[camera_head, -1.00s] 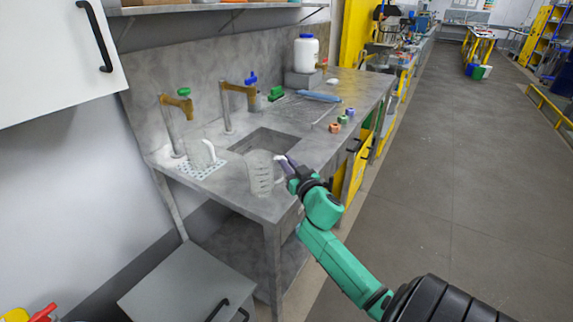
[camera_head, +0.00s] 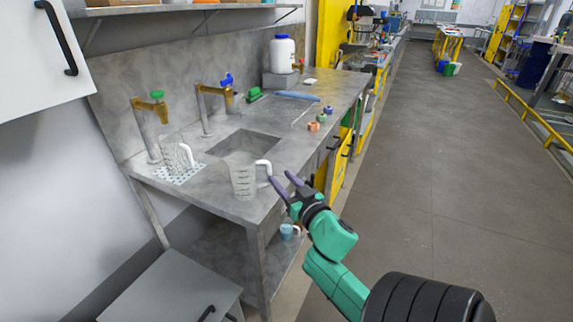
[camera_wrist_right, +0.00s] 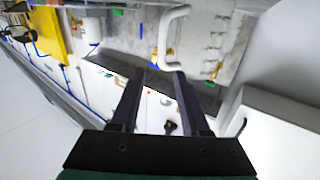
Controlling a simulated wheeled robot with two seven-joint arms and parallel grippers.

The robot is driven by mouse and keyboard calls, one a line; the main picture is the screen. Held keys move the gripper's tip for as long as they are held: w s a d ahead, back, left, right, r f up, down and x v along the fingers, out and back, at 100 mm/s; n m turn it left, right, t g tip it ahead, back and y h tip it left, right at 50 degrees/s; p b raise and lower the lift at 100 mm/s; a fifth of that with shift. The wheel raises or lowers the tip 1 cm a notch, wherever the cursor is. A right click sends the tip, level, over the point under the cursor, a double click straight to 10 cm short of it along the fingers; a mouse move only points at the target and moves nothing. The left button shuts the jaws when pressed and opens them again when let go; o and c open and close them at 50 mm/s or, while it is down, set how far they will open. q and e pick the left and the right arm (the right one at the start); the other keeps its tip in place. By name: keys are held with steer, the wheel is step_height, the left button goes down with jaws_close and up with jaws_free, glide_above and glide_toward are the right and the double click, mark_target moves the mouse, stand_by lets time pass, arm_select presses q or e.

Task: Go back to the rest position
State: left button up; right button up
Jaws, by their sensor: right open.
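My right gripper (camera_head: 281,180) is open and empty, just right of the clear measuring jug (camera_head: 243,182). The jug stands upright on the grey counter near its front edge, beside the sink, with its pale handle turned toward my gripper. In the right wrist view, my two dark fingers (camera_wrist_right: 157,80) are spread with nothing held between them. The jug's white handle (camera_wrist_right: 166,45) shows beyond the fingertips, apart from them. My left gripper is not in view.
A second clear jug (camera_head: 177,155) stands on a perforated mat by the taps. The counter (camera_head: 205,200) bears a sink (camera_head: 243,145), coloured small items and a white bottle (camera_head: 282,55). A light-blue cup (camera_head: 288,231) is below the counter. The floor (camera_head: 440,190) at right is clear.

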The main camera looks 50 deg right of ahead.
steer(key=shift+v, duration=1)
